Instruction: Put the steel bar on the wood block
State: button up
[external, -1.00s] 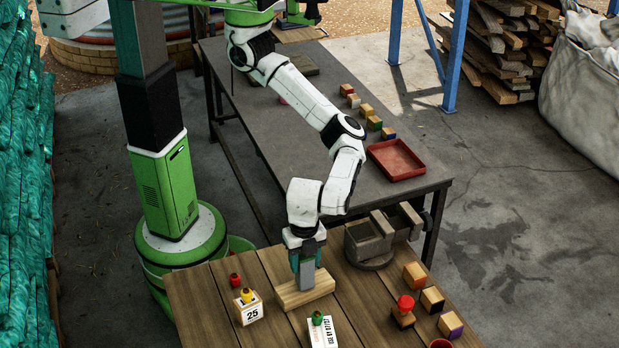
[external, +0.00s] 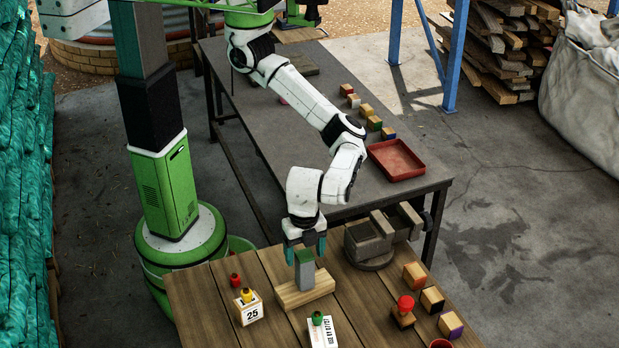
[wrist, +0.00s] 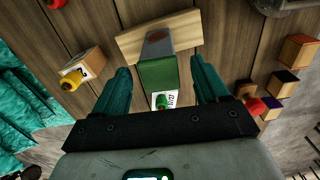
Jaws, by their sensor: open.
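The steel bar (external: 306,275) is grey with a green upper end. It stands upright on the wood block (external: 322,288), a pale plank lying on the wooden table. My gripper (external: 305,250) is open just above the bar, its teal fingers apart. In the wrist view, the bar (wrist: 157,75) shows its green end and a grey part with a reddish spot between the open fingers, touching neither visibly. The wood block (wrist: 187,32) shows behind it; the bar hides part of the block.
A numbered block (external: 250,312) with a yellow-topped peg stands left of the wood block. A white labelled block (external: 322,332) with a green peg is in front. A grey vise (external: 370,243) and several small wooden blocks (external: 414,275) stand to the right. A red tray (external: 396,160) lies on the dark table.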

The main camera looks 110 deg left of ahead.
notch_tip(320, 180, up, 9)
jog(key=shift+b, duration=0.35)
dwell(0.5)
jog(key=shift+s+f, duration=0.2)
jog(key=shift+f, duration=0.05)
jog(key=s+a+f+n+t+h+p, duration=0.1)
jog(key=s+a+f+n+h, duration=0.2)
jog(key=a+f, duration=0.6)
jog(key=s+a+f+n+t+h+p, duration=0.1)
jog(key=a+f+n+t+h, duration=0.25)
jog(key=a, duration=0.85)
jog(key=s+a+f+n+g+y+b, duration=0.1)
jog(key=s+a+f+y, duration=0.2)
jog(key=s+a+f, duration=0.2)
jog(key=s+a+f+n+g+y+b, duration=0.1)
jog(key=s+a+f+g+y, duration=0.1)
jog(key=a+f, duration=0.5)
notch_tip(320, 180, down, 5)
jog(key=s+y, duration=0.1)
jog(key=s, duration=0.1)
jog(key=shift+s+a, duration=0.4)
jog(key=shift+f, duration=0.1)
